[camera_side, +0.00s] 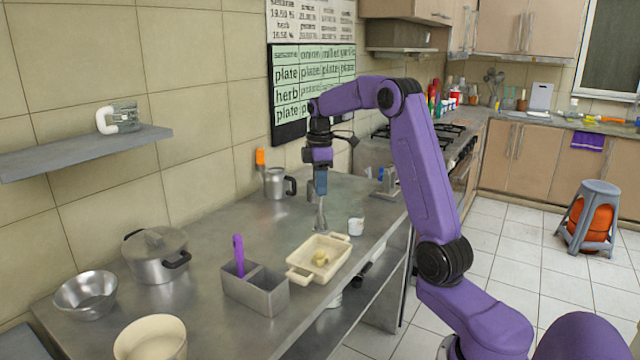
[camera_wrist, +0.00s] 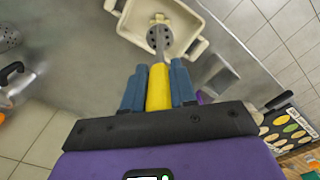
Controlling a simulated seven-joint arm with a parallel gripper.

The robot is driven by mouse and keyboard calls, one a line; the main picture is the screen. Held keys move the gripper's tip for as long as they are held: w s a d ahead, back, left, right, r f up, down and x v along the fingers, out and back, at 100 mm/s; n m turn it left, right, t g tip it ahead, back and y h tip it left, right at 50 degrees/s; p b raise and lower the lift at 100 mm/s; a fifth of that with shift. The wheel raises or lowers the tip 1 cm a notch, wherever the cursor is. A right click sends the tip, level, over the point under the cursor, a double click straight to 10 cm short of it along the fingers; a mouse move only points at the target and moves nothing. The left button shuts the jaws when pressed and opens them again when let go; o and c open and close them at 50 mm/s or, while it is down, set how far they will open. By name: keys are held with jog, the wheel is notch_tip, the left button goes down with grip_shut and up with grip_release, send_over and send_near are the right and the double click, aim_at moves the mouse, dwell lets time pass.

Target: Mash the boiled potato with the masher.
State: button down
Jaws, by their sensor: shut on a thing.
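The masher has a yellow handle (camera_wrist: 158,90) and a grey metal head with holes (camera_wrist: 159,36). My gripper (camera_wrist: 157,76) is shut on the handle between its blue fingers. In the side view my gripper (camera_side: 320,188) points down and the masher (camera_side: 320,217) hangs below it, head down, near the back edge of the cream dish (camera_side: 303,272). The boiled potato (camera_side: 320,258) is a small pale yellow lump lying in the dish. The head appears above the potato's level, apart from it. In the wrist view the head overlaps the dish (camera_wrist: 128,32), and the potato is mostly hidden.
A grey divided holder (camera_side: 262,296) with a purple-handled tool (camera_side: 239,255) stands left of the dish. A white cup (camera_side: 356,227) is close on the right.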

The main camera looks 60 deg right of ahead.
jog(key=shift+f, duration=3.45)
jog(key=shift+r, duration=3.55)
jog(key=shift+f, duration=3.5)
